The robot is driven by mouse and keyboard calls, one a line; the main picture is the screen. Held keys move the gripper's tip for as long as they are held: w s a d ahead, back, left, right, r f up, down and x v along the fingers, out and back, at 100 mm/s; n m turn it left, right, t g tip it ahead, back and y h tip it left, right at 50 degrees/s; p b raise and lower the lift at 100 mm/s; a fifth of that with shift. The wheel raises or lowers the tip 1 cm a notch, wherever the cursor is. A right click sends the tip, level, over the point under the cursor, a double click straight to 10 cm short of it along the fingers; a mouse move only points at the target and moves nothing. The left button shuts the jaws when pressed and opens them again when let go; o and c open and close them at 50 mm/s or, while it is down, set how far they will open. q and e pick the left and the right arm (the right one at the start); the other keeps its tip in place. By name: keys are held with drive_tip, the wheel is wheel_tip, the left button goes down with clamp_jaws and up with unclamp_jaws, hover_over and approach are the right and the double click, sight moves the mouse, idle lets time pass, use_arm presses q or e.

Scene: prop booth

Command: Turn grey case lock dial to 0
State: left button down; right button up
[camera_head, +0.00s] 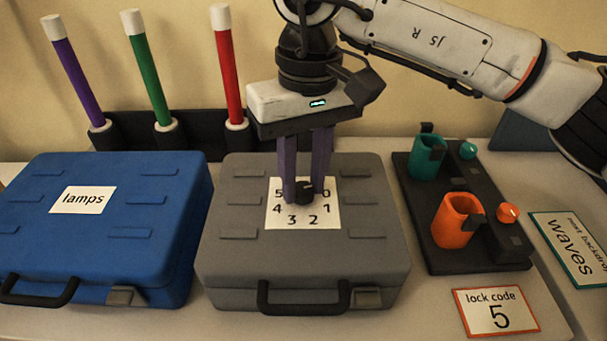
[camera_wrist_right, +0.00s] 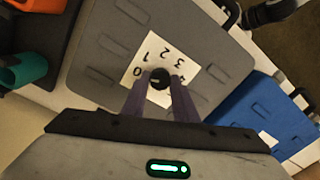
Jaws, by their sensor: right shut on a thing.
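The grey case (camera_head: 235,262) lies closed in the middle of the table, with a white number card (camera_head: 304,223) on its lid. The numbers 0, 1, 2, 3, 4 and 5 run around a small black dial (camera_head: 305,187) at the card's upper part. My right gripper (camera_head: 305,194) points down with its purple fingers on both sides of the dial, shut on it. The right wrist view also shows the dial (camera_wrist_right: 159,81) between the fingertips. I cannot make out which number the dial points to. My left gripper is in neither view.
A blue case (camera_head: 110,225) labelled "lamps" lies left of the grey case. Purple, green and red sticks stand in a black rack (camera_head: 135,128) behind. At right are a black tray (camera_head: 425,240) with teal and orange holders, a "lock code 5" card (camera_head: 496,311) and a "waves" card (camera_head: 570,248).

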sight(305, 188)
drive_tip(key=shift+r, duration=0.1)
idle(0.3)
drive_tip(key=o, duration=1.1)
drive_tip(key=shift+c, duration=0.2)
wheel_tip(305, 188, up, 10)
drive_tip(key=shift+d+r+p, duration=0.15)
drive_tip(key=shift+p, duration=0.2)
